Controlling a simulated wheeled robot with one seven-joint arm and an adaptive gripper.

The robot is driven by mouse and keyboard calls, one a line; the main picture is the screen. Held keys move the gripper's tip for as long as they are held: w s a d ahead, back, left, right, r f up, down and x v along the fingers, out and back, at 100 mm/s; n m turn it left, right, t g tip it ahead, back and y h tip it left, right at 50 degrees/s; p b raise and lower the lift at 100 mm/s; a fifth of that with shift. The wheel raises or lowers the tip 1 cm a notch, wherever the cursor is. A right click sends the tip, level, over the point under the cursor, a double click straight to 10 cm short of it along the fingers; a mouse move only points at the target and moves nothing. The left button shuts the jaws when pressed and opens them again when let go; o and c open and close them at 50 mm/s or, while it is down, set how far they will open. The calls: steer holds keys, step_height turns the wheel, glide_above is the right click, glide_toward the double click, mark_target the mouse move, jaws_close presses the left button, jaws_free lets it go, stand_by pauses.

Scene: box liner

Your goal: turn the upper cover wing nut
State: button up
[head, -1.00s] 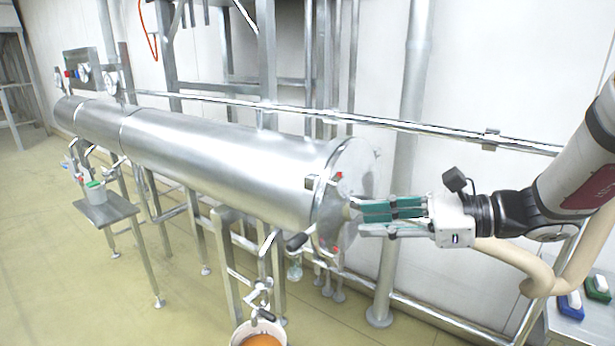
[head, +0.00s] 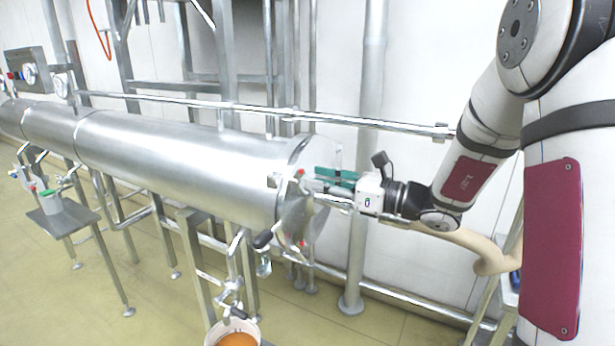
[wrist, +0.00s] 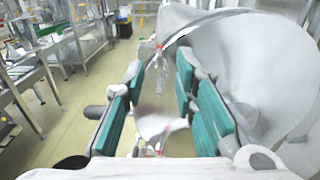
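The round metal cover (head: 294,215) closes the right end of the long steel cylinder. A small red-marked fitting, seemingly the upper cover wing nut (head: 299,174), sits at its upper rim; another red-marked fitting (head: 302,243) is lower down. My gripper (head: 320,181) reaches in from the right, its fingertips close in front of the cover near the upper fitting. In the wrist view my gripper (wrist: 160,78) has its teal pads wide apart. A small red piece (wrist: 158,46) shows beyond the tips; which fitting it is, I cannot tell. Contact is not clear.
The steel cylinder (head: 180,155) runs left on metal legs. A pail (head: 235,335) of orange contents stands below the cover. A horizontal rail (head: 370,123) and a vertical pipe (head: 362,220) lie behind my arm. A small table (head: 62,220) stands left; floor around it is clear.

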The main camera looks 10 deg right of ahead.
mark_target(298, 182)
steer(key=shift+x, duration=1.85)
jaws_close()
